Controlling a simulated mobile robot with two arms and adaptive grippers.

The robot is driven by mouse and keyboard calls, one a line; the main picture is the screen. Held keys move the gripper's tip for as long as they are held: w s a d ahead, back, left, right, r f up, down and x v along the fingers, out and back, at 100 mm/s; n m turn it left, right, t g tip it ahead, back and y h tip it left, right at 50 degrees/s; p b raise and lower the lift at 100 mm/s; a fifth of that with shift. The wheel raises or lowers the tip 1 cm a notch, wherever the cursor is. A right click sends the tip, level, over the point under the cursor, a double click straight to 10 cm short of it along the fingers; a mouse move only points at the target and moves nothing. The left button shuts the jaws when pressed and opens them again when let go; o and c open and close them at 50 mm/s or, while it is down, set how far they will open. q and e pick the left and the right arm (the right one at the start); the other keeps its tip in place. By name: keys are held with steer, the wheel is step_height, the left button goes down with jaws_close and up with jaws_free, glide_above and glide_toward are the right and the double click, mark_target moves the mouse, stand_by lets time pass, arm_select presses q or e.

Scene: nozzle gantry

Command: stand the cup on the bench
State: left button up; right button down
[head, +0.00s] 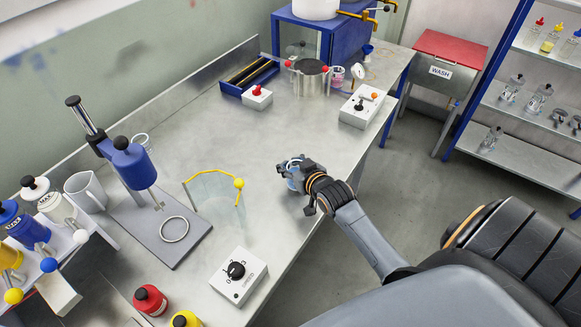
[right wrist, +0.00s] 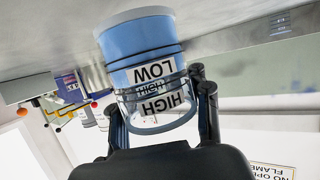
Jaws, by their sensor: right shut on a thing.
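The cup (right wrist: 143,48) is a clear beaker with blue contents and LOW and HIGH labels. My right gripper (right wrist: 157,95) is shut on it, with a finger on either side near the rim end. The right wrist view is upside down, so the cup is upright with its base toward the bench. In the head view the cup (head: 292,184) is mostly hidden by my right gripper (head: 300,178), at the bench's right edge. The metal bench (head: 240,125) runs beneath. I cannot tell whether the base touches it. My left gripper is not in view.
A curved clear guard with a yellow edge (head: 214,183) stands left of the cup. A control box with a black knob (head: 238,275) is nearer. A white switch box (head: 361,107) and a metal pot (head: 310,80) are farther back. The middle of the bench is clear.

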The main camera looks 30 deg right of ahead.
steer(key=shift+f, duration=0.95)
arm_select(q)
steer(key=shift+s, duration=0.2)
arm_select(e)
steer(key=shift+s, duration=0.1)
steer(key=shift+f, duration=0.15)
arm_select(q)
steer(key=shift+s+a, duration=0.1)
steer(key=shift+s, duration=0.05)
arm_select(e)
steer(key=c, duration=0.6)
jaws_free()
steer(key=shift+c, duration=0.2)
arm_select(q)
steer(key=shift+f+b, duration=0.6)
arm_select(e)
steer(key=v, duration=1.2)
steer(key=shift+r, duration=0.2)
steer(key=shift+a, duration=0.1)
